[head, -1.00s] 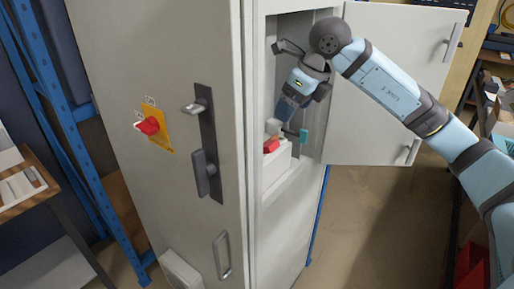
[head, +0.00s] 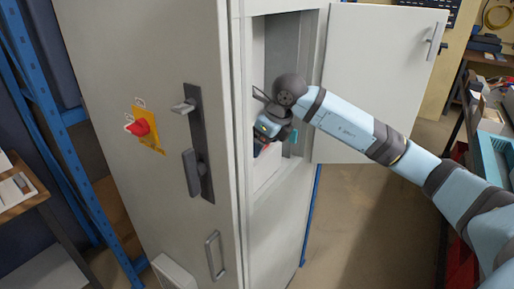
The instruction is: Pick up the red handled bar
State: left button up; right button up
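A small red part (head: 258,149), likely the red handled bar, shows inside the open cabinet compartment, on or just above a white box (head: 268,170). Most of it is hidden behind my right gripper (head: 268,130). My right arm reaches in from the right, and the gripper is inside the compartment, pointing down over the red part. Its fingertips are hidden, so I cannot tell whether it is open, shut or touching the red part. My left gripper is not in view.
The tall grey cabinet (head: 130,60) has its compartment door (head: 380,75) swung open to the right, behind my arm. A small teal piece (head: 294,135) is right of the gripper. A red switch (head: 138,128) and dark handle (head: 197,150) are on the cabinet's left face.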

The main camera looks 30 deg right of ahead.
jog(key=shift+w+f, duration=0.1)
jog(key=shift+f, duration=0.15)
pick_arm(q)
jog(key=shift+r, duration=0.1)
pick_arm(e)
jog(key=shift+r, duration=0.1)
jog(key=c, duration=1)
jog(key=shift+r, duration=0.1)
jog(key=shift+c, duration=0.2)
jog(key=shift+r, duration=0.25)
notch_tip(320, 180, up, 3)
pick_arm(q)
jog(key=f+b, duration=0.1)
jog(key=b, duration=0.2)
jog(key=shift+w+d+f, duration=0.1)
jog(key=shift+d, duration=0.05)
pick_arm(e)
jog(key=s+d, duration=0.3)
jog(key=s, duration=0.5)
jog(key=s+d, duration=0.3)
jog(key=s, duration=0.5)
jog(key=shift+s+d, duration=0.3)
jog(key=shift+d, duration=0.1)
jog(key=shift+f, duration=0.1)
